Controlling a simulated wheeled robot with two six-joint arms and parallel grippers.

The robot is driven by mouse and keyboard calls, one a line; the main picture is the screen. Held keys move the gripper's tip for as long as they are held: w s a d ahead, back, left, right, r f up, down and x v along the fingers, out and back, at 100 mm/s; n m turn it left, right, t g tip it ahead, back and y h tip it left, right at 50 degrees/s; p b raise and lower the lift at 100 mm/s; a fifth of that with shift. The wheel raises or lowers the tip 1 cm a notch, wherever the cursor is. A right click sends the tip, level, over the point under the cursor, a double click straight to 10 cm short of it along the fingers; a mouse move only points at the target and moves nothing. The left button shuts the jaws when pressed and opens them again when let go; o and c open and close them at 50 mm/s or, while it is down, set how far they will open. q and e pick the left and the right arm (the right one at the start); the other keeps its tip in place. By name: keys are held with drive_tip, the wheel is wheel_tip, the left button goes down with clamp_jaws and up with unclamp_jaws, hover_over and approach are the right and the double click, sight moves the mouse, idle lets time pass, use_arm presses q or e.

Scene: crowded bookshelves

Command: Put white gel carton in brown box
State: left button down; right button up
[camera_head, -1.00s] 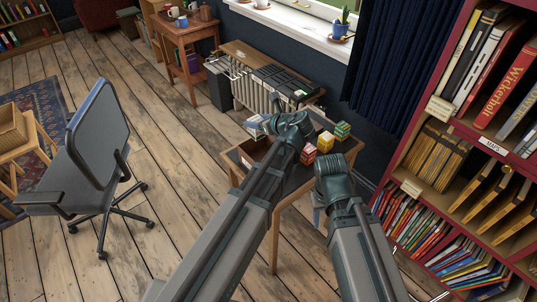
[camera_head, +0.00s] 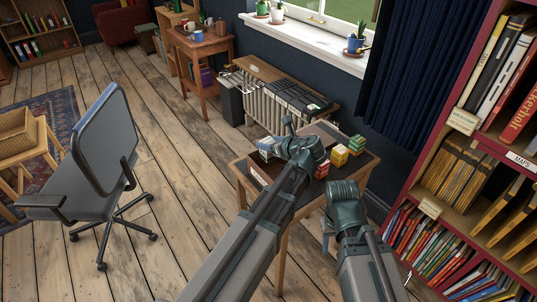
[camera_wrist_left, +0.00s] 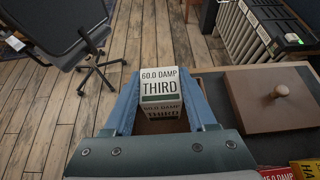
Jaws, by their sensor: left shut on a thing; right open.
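My left gripper (camera_head: 268,147) is shut on a white carton, held over the left part of a small table. In the left wrist view the white carton (camera_wrist_left: 162,88) sits between the blue fingers (camera_wrist_left: 158,105); its label reads "60.0 DAMP THIRD". A brown box (camera_head: 258,173) with a pale label is at the table's left edge, just below the gripper. The arm hides much of it. A brown surface shows under the carton in the wrist view; I cannot tell whether the carton touches it. My right gripper (camera_head: 326,232) is open in front of the table, partly hidden by its wrist.
Yellow (camera_head: 339,155), red (camera_head: 322,169) and green (camera_head: 356,143) cartons stand on the table's right. A brown lid with a knob (camera_wrist_left: 275,100) lies on the table (camera_wrist_left: 215,88). An office chair (camera_head: 103,150) stands left and a red bookshelf (camera_head: 400,185) right.

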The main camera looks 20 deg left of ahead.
sight(268, 153)
use_arm(q)
drive_tip(key=shift+f+b, duration=1.7)
drive_tip(key=shift+f, duration=0.1)
drive_tip(key=shift+f+b, duration=0.65)
drive_tip(key=shift+c, duration=1)
unclamp_jaws()
drive_tip(key=shift+r, duration=0.1)
